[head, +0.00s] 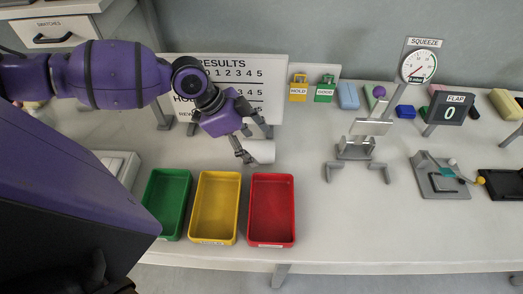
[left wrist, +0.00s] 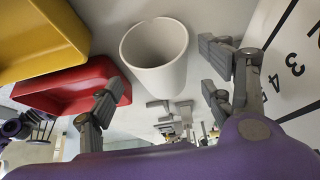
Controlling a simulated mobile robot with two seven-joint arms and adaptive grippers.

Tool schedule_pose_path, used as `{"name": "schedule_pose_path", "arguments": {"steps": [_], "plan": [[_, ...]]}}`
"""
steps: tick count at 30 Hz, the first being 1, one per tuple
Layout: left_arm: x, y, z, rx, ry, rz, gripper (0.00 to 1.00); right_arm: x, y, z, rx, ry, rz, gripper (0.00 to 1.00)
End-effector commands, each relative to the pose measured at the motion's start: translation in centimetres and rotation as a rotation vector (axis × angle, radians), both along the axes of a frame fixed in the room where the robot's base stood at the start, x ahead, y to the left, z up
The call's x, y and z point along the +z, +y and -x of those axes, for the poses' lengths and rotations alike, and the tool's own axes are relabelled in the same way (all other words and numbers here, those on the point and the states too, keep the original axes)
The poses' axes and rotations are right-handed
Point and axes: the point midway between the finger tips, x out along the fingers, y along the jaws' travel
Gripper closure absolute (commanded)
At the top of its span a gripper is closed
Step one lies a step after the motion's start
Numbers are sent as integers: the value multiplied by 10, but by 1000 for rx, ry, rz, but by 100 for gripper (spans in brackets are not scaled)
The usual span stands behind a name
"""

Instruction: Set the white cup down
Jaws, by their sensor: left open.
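The white cup (head: 262,152) is on the white table behind the red tray, partly covered by my left gripper in the head view. In the left wrist view the cup (left wrist: 160,60) shows its open, empty mouth. My left gripper (head: 254,146) is open, with its fingers around the cup. In the left wrist view my left gripper (left wrist: 163,82) has its fingers spread wide on either side of the cup, with gaps to it. Whether the cup's base rests fully on the table is hard to tell. My right gripper is not clear in either view.
Green (head: 167,232), yellow (head: 214,238) and red (head: 270,240) trays line the front edge. A results board (head: 270,75) stands close behind my gripper. A metal stand (head: 355,150) is to the right, below the squeeze gauge (head: 419,66). The table between red tray and stand is clear.

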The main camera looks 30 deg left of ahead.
Motion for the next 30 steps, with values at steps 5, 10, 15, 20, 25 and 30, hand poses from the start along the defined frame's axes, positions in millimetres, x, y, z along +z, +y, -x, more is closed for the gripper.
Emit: {"name": "schedule_pose_path", "arguments": {"steps": [5,10,15,20,25,30], "plan": [[-15,-8,-4,0,-1,0,27,0,-4,0,2,0,7,51],[-16,-8,-4,1,-1,-2,27,0,-3,-1,3,-2,7,51],[-16,-8,-4,1,-1,-2,41,1,-3,-2,3,-4,7,51],[-16,-8,-4,1,-1,-2,62,1,-3,-2,4,-4,6,51],[-16,-8,-4,1,-1,-2,73,0,-3,-2,4,-3,6,51],[-15,-7,-4,1,-1,-2,73,0,-3,-2,4,-3,6,51]]}}
